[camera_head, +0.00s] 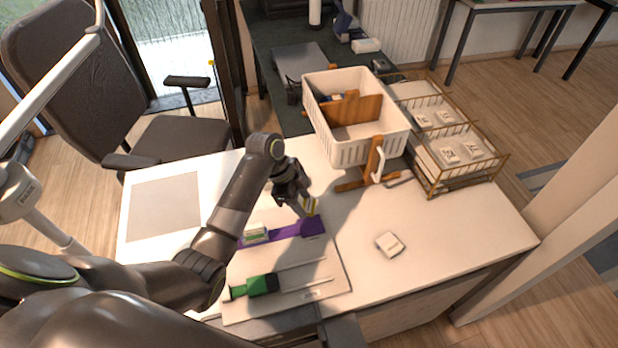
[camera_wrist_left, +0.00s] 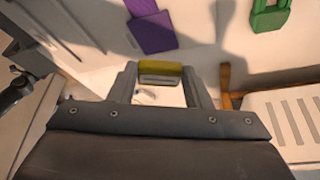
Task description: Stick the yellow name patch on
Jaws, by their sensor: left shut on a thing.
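A yellow name patch (camera_head: 312,206) is in the jaws of my left gripper (camera_head: 304,208). In the left wrist view the patch (camera_wrist_left: 160,70) spans the gap between the two fingertips (camera_wrist_left: 160,80), with a grey face below its yellow top. The gripper is shut on it and points down near the right end of a purple strap (camera_head: 310,227). In the wrist view the purple piece (camera_wrist_left: 152,32) lies beyond the patch, apart from it in the picture. I cannot tell the height of the patch above the board. My right gripper is not in view.
A board (camera_head: 337,262) carries the purple strap and a green-handled piece (camera_head: 258,286). A small green and white item (camera_head: 255,234) lies by the strap. A small white block (camera_head: 390,245) lies to the right. A white basket (camera_head: 352,148) and wire trays (camera_head: 435,187) stand behind.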

